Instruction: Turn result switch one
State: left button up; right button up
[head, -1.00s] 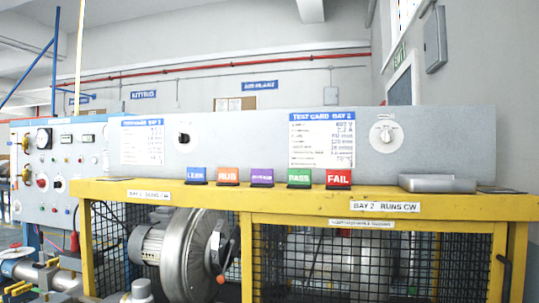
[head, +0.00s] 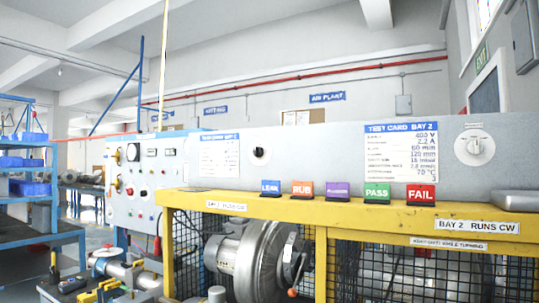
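Two rotary switches sit on the long grey back panel (head: 330,150) in the head view. Neither gripper is in view.
A yellow mesh-guarded frame (head: 380,215) with coloured tags, including PASS (head: 377,193) and FAIL (head: 420,194), stands in front of the panel. A blower (head: 260,262) sits below. A control box (head: 145,185) and blue shelving (head: 30,190) are at left.

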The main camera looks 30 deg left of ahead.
aim_at(258, 152)
jog(key=j, duration=1.1)
jog(key=k+j, duration=0.15)
jog(key=j, duration=2.05)
jog(key=k, duration=0.05)
